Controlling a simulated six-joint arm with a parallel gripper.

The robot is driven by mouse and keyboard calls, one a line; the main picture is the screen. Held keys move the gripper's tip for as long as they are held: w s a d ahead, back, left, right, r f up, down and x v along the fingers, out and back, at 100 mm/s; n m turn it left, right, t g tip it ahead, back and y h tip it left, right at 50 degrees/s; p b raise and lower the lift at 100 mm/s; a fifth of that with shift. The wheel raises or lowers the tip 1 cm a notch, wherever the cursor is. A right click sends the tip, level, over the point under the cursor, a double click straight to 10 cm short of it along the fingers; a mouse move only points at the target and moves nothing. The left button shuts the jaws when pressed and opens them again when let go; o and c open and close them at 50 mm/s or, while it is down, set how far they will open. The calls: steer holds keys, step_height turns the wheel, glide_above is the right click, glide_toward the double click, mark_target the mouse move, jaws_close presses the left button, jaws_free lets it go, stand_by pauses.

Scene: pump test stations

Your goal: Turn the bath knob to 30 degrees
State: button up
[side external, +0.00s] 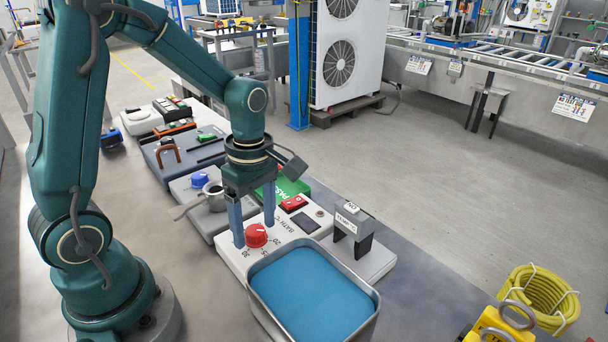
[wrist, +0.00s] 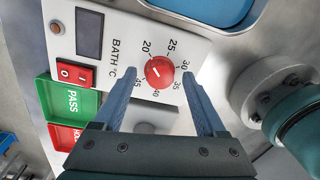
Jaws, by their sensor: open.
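The red bath knob (side external: 256,236) is on the white bath control panel (side external: 232,262), beside the blue-filled bath (side external: 312,290). In the wrist view the knob (wrist: 160,76) shows a short white mark on its left part, and printed numbers ring it, with 20, 25 and 30 along the upper and right side. I cannot read exactly which value the mark points to. My gripper (side external: 254,235) is over the panel, pointing down. Its two blue fingers are open, one on each side of the knob, with visible gaps in the wrist view.
A red rocker switch (wrist: 75,75) and a dark display (wrist: 89,32) are on the same panel. Other stations line the bench behind.

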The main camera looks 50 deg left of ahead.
steer(key=shift+f, duration=0.2)
jaws_close()
